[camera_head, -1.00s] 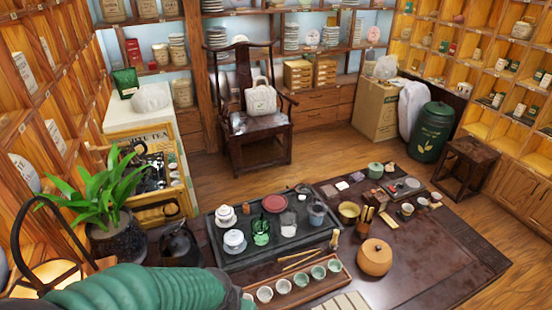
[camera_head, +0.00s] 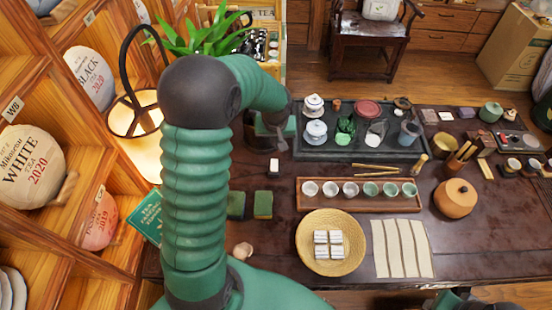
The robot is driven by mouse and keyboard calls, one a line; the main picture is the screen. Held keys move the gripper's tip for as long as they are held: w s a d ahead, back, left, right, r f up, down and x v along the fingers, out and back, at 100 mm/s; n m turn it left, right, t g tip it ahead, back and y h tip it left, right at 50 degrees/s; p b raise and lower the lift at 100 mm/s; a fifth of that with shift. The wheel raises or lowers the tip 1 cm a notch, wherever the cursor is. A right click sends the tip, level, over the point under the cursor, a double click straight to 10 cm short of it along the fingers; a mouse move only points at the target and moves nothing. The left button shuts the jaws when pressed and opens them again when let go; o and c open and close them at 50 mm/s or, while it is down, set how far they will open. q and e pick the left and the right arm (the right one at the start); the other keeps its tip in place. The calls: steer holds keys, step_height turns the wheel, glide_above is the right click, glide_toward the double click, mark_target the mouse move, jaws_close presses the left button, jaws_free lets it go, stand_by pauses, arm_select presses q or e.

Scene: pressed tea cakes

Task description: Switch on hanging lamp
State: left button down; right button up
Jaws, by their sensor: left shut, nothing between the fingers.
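A lamp (camera_head: 150,158) with a pale, warm-bright shade and a tall dark looped frame stands at the left, beside the shelves. My green left arm passes just right of it and hides part of its right side. My left gripper (camera_head: 272,142) is shut and empty, pointing down beyond the arm's bend, above the table's left part. It is well right of the lamp and apart from it. A small white-and-dark block (camera_head: 274,167) lies just below the gripper in the picture; I cannot tell what it is. My right gripper is not in view.
A plant (camera_head: 205,35) is behind my left arm. Wooden shelves (camera_head: 75,170) with tea cakes close off the left. A black tea tray (camera_head: 345,152), a cup tray (camera_head: 410,203) and a woven basket (camera_head: 303,250) crowd the table. Two green blocks lie near my arm.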

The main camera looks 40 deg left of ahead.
arm_select(q)
steer(key=shift+s+d, duration=0.35)
steer(key=shift+s, duration=0.25)
steer(key=p+v, duration=0.3)
steer(key=v, duration=1)
steer(key=shift+s+d+r, duration=0.2)
steer(key=shift+s+r, duration=0.1)
steer(key=shift+s, duration=0.05)
